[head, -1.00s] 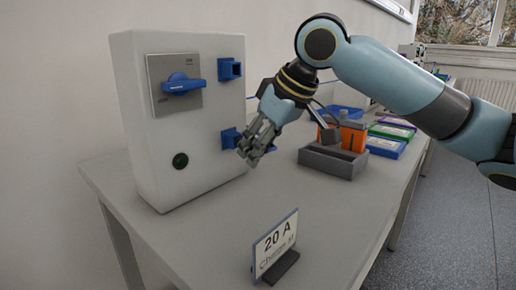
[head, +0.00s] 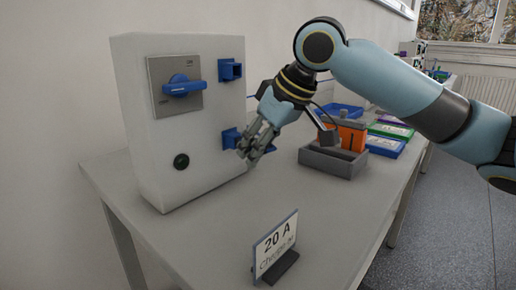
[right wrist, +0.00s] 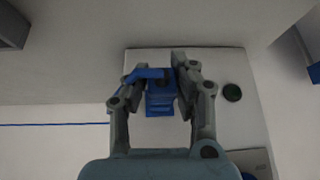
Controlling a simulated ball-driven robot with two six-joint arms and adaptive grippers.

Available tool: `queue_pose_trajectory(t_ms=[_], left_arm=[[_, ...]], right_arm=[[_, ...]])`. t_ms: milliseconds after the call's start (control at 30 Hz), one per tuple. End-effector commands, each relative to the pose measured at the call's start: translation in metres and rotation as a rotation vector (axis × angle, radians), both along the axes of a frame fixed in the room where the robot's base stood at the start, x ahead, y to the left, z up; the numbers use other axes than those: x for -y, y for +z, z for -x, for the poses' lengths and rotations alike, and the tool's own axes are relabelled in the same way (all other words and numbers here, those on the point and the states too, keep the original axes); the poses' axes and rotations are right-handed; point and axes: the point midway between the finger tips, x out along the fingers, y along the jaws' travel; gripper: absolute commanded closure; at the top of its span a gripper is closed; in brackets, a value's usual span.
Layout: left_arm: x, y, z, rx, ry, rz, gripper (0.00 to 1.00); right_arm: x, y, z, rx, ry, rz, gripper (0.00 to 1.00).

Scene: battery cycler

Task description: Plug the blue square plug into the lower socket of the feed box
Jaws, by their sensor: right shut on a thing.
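The white feed box (head: 215,85) stands on the table at the left. Its upper blue socket (head: 230,70) is empty. Its lower blue socket (head: 230,138) is partly behind my right gripper (head: 254,150). In the right wrist view, the fingers hold the blue plug (right wrist: 160,103) in front of the box face. Plug and socket overlap there, so I cannot tell how far they are joined. My left gripper is out of view.
A blue rotary switch (head: 181,85) and a dark green button (head: 181,161) are on the box front. A "20 A" sign (head: 275,246) stands at the table's front. A grey tray (head: 330,161) with an orange item (head: 352,135) is to the right.

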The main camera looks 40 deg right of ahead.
Motion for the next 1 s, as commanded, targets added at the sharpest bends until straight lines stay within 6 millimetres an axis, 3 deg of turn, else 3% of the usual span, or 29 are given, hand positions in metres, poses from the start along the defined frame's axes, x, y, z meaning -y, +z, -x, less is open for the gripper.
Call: queue_pose_trajectory(t_ms=[900,933,1000], left_arm=[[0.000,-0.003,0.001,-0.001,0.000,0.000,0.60],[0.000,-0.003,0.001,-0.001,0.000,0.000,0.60],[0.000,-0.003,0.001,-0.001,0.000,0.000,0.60]], right_arm=[[-0.001,0.000,-0.012,0.000,0.000,0.001,0.98],[-0.001,0.000,-0.012,0.000,0.000,0.001,0.75],[-0.001,0.000,-0.012,0.000,0.000,0.001,0.66]])
